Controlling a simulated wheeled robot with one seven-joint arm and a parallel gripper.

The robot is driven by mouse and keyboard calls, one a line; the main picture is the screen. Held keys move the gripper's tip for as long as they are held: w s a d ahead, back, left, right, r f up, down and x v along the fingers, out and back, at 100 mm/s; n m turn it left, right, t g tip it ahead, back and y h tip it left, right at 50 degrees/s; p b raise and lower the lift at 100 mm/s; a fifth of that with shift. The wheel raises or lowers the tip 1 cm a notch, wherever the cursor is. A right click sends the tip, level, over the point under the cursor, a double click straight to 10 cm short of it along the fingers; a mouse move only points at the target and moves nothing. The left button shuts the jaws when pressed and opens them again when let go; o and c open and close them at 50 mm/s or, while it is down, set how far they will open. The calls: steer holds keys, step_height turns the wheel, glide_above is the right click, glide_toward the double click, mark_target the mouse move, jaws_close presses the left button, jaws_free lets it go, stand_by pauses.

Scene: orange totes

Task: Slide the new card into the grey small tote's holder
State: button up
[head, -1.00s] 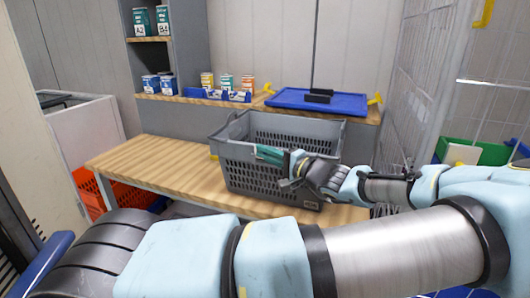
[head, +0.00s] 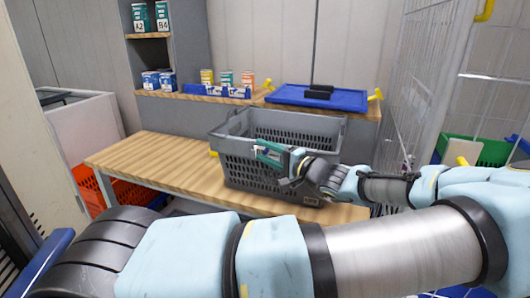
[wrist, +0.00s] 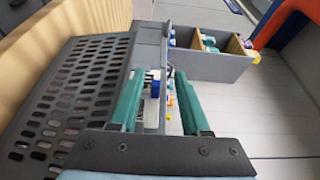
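The grey small tote (head: 240,170) stands upright on the wooden bench, its perforated wall facing me. The tote's perforated wall (wrist: 55,130) fills the left of that view. I cannot make out the new card.
The wooden bench (head: 150,158) is clear left of the tote. Behind are a blue lid (head: 290,97) and small boxes (head: 228,78) on a shelf. A wire cage (head: 405,85) and a green tote (head: 485,151) holding a pale item stand at right.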

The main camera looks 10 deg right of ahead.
steer(key=b+v, duration=0.2)
steer(key=v, duration=0.7)
steer(key=s+a+f+n+g+h, duration=0.1)
steer(key=s+a+f+n+g, duration=0.1)
steer(key=a+f+g, duration=0.45)
steer(key=s+a+f+n+g+h, duration=0.2)
steer(key=s+a+f+n+g, duration=0.15)
steer(key=a+g, duration=0.55)
steer(key=s+a+r+n+t+h, duration=0.1)
steer(key=a+r+n+t+h, duration=0.2)
steer(key=a+r+h, duration=0.3)
step_height(320, 180, up, 3)
steer(key=h+p, duration=0.1)
steer(key=h, duration=0.1)
steer(key=shift+s+a+h, duration=0.2)
steer(key=shift+a+h, duration=0.1)
steer(key=shift+a, duration=0.05)
